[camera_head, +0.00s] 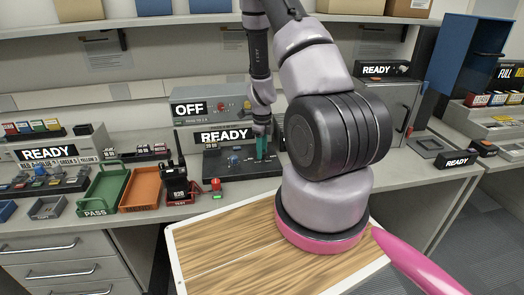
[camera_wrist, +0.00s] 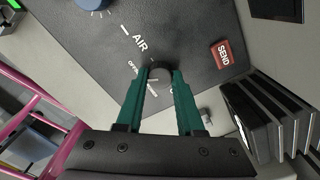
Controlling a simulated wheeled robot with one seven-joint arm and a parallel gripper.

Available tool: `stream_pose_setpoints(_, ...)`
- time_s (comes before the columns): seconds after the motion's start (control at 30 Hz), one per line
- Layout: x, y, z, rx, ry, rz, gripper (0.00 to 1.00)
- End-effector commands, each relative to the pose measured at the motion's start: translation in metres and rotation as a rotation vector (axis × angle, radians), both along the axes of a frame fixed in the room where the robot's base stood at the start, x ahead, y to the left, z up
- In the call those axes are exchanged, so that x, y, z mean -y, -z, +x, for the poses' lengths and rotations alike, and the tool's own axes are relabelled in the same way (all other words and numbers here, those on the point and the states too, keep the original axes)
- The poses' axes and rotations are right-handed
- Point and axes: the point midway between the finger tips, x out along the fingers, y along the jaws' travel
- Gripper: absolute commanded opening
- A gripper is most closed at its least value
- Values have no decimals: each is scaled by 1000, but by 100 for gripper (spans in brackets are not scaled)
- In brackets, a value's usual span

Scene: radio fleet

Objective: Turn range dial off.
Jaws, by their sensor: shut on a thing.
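A dark round dial (camera_wrist: 160,74) sits on the black console panel (camera_wrist: 195,30), with a small OFF mark and a white tick beside it. My gripper (camera_wrist: 160,82) has teal fingers whose tips close on the dial's two sides. In the head view my gripper (camera_head: 263,150) points down at the console below the READY display (camera_head: 223,135). The fingers and arm partly hide the dial there. The dial's exact pointer direction is not clear. Part of the lettering near it is covered by the fingers.
On the same panel are a blue knob (camera_wrist: 93,3), AIR lettering and a red SEND button (camera_wrist: 221,53). Green (camera_head: 104,190) and orange (camera_head: 141,188) trays and a black radio (camera_head: 177,182) stand left of the console. A grey cabinet (camera_head: 385,110) stands to its right.

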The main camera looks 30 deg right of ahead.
Motion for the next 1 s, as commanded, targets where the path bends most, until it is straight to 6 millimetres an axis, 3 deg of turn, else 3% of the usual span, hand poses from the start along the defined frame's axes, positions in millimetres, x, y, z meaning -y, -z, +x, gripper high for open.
stream_pose_setpoints(1.0,1,-1,1,2,-909,-1,0)
